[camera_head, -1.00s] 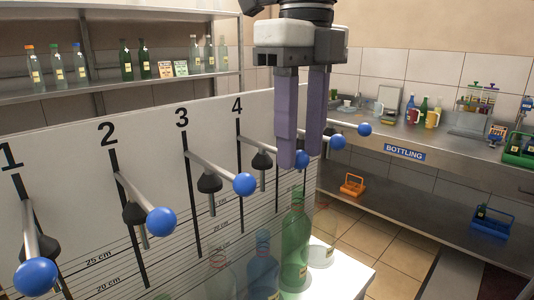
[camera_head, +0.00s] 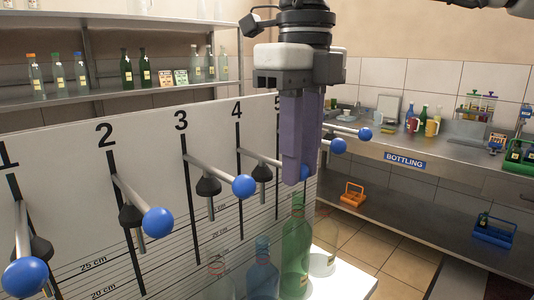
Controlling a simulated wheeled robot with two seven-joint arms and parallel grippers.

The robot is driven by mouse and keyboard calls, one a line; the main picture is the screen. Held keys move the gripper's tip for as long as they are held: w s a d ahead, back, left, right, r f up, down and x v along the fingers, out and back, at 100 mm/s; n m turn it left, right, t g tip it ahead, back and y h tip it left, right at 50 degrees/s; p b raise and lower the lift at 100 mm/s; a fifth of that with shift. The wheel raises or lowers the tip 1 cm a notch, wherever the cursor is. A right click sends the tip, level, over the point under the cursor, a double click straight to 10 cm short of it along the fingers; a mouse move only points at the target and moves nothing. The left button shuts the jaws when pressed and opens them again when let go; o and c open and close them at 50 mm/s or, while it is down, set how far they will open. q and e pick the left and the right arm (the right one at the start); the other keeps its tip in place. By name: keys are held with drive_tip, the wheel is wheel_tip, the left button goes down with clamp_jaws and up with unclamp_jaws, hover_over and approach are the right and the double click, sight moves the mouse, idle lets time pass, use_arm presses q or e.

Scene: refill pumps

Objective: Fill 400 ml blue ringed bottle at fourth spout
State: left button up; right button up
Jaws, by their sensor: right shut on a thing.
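A blue bottle (camera_head: 262,275) stands low in the view, below the fourth spout (camera_head: 262,172); a ring on it cannot be made out, nor whether its mouth is exactly under the spout. The fourth spout's lever ends in a blue ball (camera_head: 305,173), partly hidden by my fingers. My right gripper (camera_head: 298,174) comes down from above, its purple fingers shut on this ball. My left gripper is not in view.
Beside the blue bottle stand a green bottle (camera_head: 296,255) and clear glassware. Neighbouring levers end in blue balls, the third (camera_head: 243,186) left and the fifth (camera_head: 339,146) right. A bench labelled BOTTLING (camera_head: 404,160) is at right, a bottle shelf (camera_head: 100,94) at back left.

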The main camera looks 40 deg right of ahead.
wheel_tip(320, 180, down, 11)
drive_tip(key=b, duration=0.7)
drive_tip(key=shift+f, duration=0.6)
idle(0.4)
idle(4.1)
